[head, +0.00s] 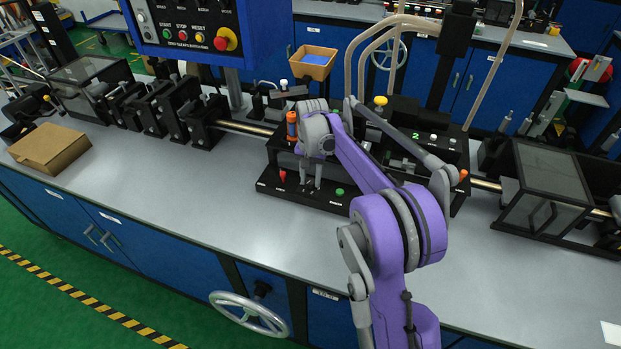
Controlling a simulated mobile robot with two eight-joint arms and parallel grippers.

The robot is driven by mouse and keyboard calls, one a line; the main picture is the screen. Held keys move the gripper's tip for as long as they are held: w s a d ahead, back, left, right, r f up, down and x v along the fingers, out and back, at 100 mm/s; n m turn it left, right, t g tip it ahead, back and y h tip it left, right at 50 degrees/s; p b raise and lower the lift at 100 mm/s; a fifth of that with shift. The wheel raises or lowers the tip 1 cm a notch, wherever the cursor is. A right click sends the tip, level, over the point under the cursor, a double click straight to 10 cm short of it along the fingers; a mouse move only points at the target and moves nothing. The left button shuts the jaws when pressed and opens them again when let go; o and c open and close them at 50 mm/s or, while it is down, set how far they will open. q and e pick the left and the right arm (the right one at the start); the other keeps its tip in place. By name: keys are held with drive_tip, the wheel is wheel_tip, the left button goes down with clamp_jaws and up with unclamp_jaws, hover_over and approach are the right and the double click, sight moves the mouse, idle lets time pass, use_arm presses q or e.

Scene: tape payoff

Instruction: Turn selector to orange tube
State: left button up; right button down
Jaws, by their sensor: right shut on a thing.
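The right gripper (311,183) points down at the front ledge of the black station (268,184). It is shut on what appears to be the selector, which its fingers mostly hide, so I cannot tell which way it is turned. A small red marker (282,177) stands to the left of the fingers and a green one (339,192) to the right. An orange tube (292,125) stands upright just behind and left of the gripper. My left gripper is not in view.
A control box (190,25) with buttons and a red knob hangs at the upper left. A cardboard box (49,149) lies on the left of the grey bench (190,200). A dark glass-topped guard (545,172) stands at right. The bench front at left is clear.

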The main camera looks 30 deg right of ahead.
sight(311, 181)
drive_tip(key=shift+m, duration=0.6)
drive_tip(key=c, duration=0.5)
unclamp_jaws()
drive_tip(key=shift+r, duration=0.15)
wheel_tip(311, 181, up, 10)
drive_tip(key=shift+r+p, duration=0.25)
drive_tip(key=shift+p, duration=0.05)
drive_tip(key=shift+s, duration=0.1)
